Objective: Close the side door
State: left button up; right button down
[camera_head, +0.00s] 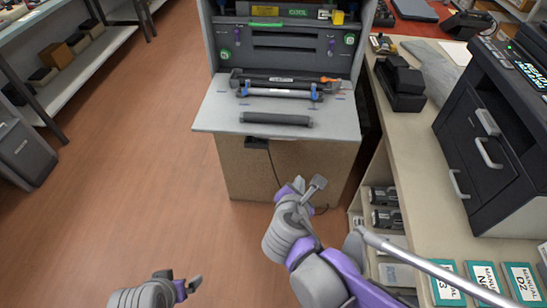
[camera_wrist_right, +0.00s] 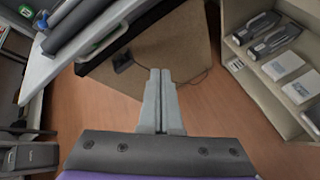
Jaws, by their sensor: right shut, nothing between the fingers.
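The side door (camera_head: 215,115) is a light grey panel folded down flat at the front of the grey machine (camera_head: 285,45). A dark toner cartridge with blue ends (camera_head: 278,85) and a dark roller-like bar (camera_head: 276,119) lie on it. The door's edge also shows at the upper left of the right wrist view (camera_wrist_right: 45,75). My right gripper (camera_head: 318,184) is below and in front of the door, apart from it. Its fingers are together and empty in the right wrist view (camera_wrist_right: 160,75). My left gripper (camera_head: 189,287) is at the bottom edge, only partly visible.
A brown stand (camera_head: 235,165) bears the machine. At the right, a counter (camera_head: 420,170) carries a black printer (camera_head: 490,130) and manuals (camera_head: 480,280). Shelves with boxes (camera_head: 70,55) stand at the left. Wooden floor (camera_head: 130,150) lies open between.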

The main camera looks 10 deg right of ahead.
jog(key=w+a+f+n+t+b, duration=0.1)
jog(key=w+a+n+t+b, duration=0.25)
jog(key=a+n, duration=0.35)
jog(key=w+d+f+n+b, duration=0.1)
jog(key=w+d+f+b, duration=0.15)
jog(key=w, duration=0.75)
pick_arm(q)
notch_tip(320, 180, down, 8)
jog(key=p, duration=0.1)
jog(key=shift+w+r, duration=0.15)
jog(key=shift+w, duration=0.15)
pick_arm(e)
jog(key=shift+d+r+g+y, duration=0.15)
jog(key=shift+d+r, duration=0.05)
jog(key=shift+r, duration=0.7)
jog(key=shift+d+r+g+y, duration=0.1)
jog(key=shift+d+r+y, duration=0.1)
jog(key=shift+r, duration=0.7)
